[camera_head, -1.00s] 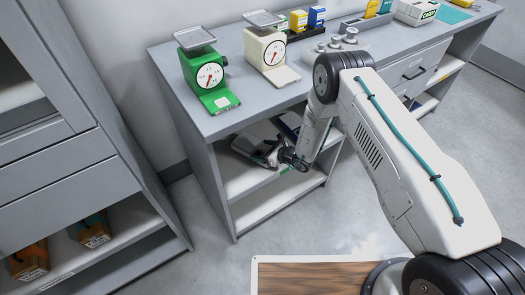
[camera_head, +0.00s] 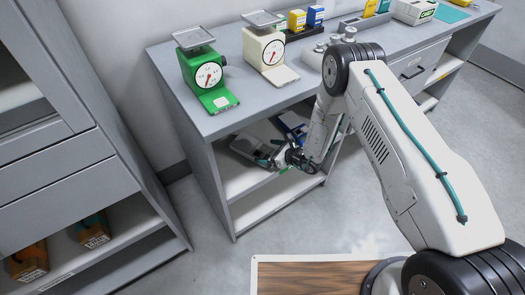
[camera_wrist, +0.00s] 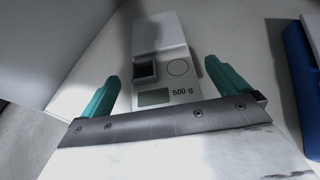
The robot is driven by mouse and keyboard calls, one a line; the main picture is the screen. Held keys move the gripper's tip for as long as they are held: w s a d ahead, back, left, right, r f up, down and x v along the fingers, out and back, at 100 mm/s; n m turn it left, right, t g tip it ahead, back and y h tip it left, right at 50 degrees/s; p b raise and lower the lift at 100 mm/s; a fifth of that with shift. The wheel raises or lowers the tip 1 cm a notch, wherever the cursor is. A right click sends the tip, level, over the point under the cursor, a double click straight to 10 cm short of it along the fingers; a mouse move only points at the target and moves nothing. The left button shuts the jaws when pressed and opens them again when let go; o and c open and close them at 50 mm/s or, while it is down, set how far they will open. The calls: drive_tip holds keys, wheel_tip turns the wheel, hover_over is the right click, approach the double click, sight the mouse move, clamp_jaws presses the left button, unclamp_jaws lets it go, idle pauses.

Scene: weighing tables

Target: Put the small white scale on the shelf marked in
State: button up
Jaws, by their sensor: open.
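A small pale scale (camera_wrist: 180,80) marked "500 g" lies on the shelf board in the wrist view. It has a display, a dark square and a round outline. My gripper (camera_wrist: 161,70) is open, its teal fingertips apart on either side of the scale's near end, with no clear contact. In the head view a small scale (camera_head: 249,147), looking grey in shadow, lies on the upper shelf under the table. My gripper (camera_head: 283,158) is at its right end, reaching in from the front. I cannot read any shelf marked in.
A blue thing (camera_head: 292,125) lies right of the scale on the same shelf. The table (camera_head: 225,122) above carries a green dial scale (camera_head: 203,75) and a cream dial scale (camera_head: 267,50). A grey cabinet (camera_head: 70,165) at left holds boxes low down.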

drive_tip(key=v, duration=0.8)
drive_tip(key=shift+d+r, duration=0.1)
drive_tip(key=s+a+n+g+y, duration=0.2)
drive_tip(key=s+n+g, duration=0.1)
drive_tip(key=s, duration=0.2)
drive_tip(key=s+d+r+n+g+h, duration=0.1)
drive_tip(key=s+r+n+g, duration=0.45)
drive_tip(key=r, duration=0.65)
drive_tip(key=s+r+n+g+h, duration=0.1)
drive_tip(key=s+r+n+g, duration=0.4)
drive_tip(key=r, duration=0.7)
drive_tip(key=s+d+r+n+t+h, duration=0.3)
drive_tip(key=s+d+r+n+h, duration=0.2)
drive_tip(key=s+d+r, duration=0.4)
drive_tip(key=s+d+r+n+t+h, duration=0.4)
drive_tip(key=s+d+r, duration=0.6)
drive_tip(key=r, duration=0.7)
drive_tip(key=shift+s+r+n+h, duration=0.3)
drive_tip(key=shift+s+n+h, duration=0.85)
drive_tip(key=shift+s, duration=0.1)
drive_tip(key=shift+d, duration=0.15)
